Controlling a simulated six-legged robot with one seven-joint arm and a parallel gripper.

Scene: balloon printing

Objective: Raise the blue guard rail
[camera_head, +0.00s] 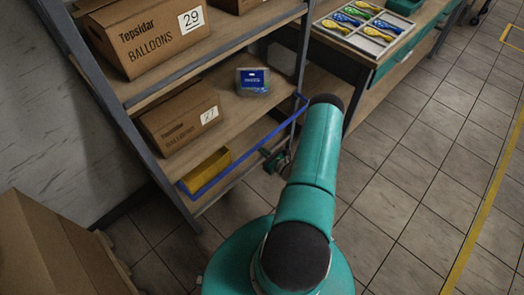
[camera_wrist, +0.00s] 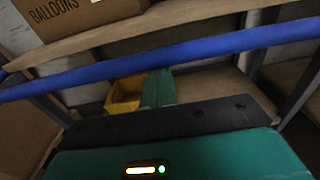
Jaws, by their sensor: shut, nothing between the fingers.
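The blue guard rail (camera_head: 240,158) runs along the front of the lower part of the shelving rack in the head view. In the wrist view the blue guard rail (camera_wrist: 215,46) crosses the whole picture, slanting up to the right. My gripper (camera_head: 272,161) is close to the rail's right half, just outside the rack. In the wrist view its teal fingers (camera_wrist: 157,88) are together and empty, with their tips just under the rail in the picture. I cannot tell whether they touch it.
A yellow bin (camera_head: 207,169) stands behind the rail on the low shelf. The tiled floor at right is clear.

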